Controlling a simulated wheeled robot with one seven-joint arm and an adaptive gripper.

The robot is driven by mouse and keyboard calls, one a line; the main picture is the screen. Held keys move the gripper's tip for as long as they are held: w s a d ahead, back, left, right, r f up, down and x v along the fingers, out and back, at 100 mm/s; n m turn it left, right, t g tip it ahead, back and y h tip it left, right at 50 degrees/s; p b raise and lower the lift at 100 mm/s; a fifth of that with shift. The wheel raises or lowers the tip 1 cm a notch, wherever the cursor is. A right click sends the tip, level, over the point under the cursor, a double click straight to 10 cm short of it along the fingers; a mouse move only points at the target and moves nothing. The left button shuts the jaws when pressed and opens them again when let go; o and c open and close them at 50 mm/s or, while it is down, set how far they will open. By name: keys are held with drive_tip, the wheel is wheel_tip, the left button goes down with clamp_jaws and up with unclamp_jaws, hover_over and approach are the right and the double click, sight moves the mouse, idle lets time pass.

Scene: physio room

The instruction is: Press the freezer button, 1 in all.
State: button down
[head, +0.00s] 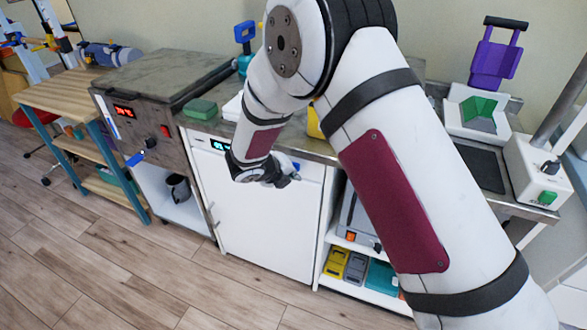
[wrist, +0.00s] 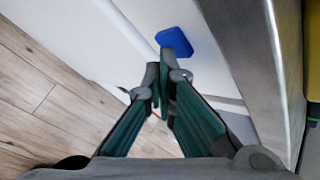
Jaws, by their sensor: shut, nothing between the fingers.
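The freezer (head: 262,220) is a white under-counter unit with a lit display (head: 219,146) at the upper left of its front. A blue button, the likely freezer button, shows in the wrist view (wrist: 176,41) on a white face, just beyond the fingertips. In the head view a small blue patch (head: 296,166) shows beside my gripper, partly hidden by it. My gripper (head: 292,178) is shut and empty in front of the upper right of the freezer. In the wrist view my gripper (wrist: 166,78) has its fingertips very close to the button; I cannot tell if they touch.
A metal counter edge (wrist: 268,70) runs along the right in the wrist view. A heating unit (head: 135,125) with a red display stands left of the freezer. An open shelf (head: 345,285) with boxes is on its right. The wooden floor (head: 150,285) in front is clear.

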drive_tip(key=shift+s+a, duration=0.3)
drive_tip(key=shift+s, duration=0.45)
drive_tip(key=s, duration=0.1)
drive_tip(key=s+a+p, duration=0.1)
drive_tip(key=s, duration=0.2)
drive_tip(key=shift+s+a, duration=0.35)
idle(0.6)
